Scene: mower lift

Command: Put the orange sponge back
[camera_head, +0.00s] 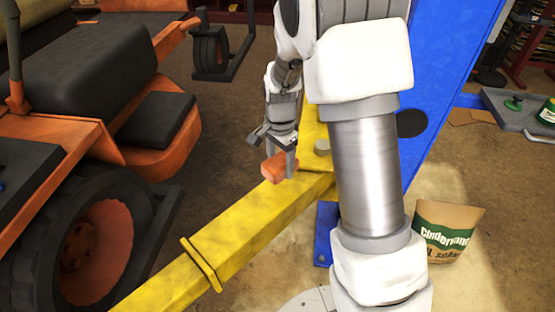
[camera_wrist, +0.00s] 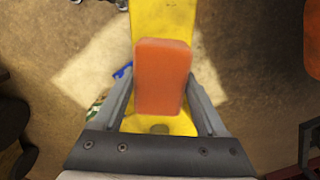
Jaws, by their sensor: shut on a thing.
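The orange sponge (camera_head: 275,167) is between the fingers of my gripper (camera_head: 278,160), over the yellow lift beam (camera_head: 245,223). In the wrist view the sponge (camera_wrist: 162,76) stands out between the two fingers of my gripper (camera_wrist: 160,105), which are shut on its sides. The yellow beam (camera_wrist: 160,20) lies beneath it in that view. I cannot tell whether the sponge touches the beam or hangs just above it. No separate resting place for the sponge can be made out with certainty.
An orange mower (camera_head: 60,150) with a black wheel stands on the left. A blue lift post (camera_head: 450,50) rises behind my arm. A Cinderland bag (camera_head: 447,232) stands on the floor at right. A grey tray (camera_head: 510,110) with a green-topped item and a can is at far right.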

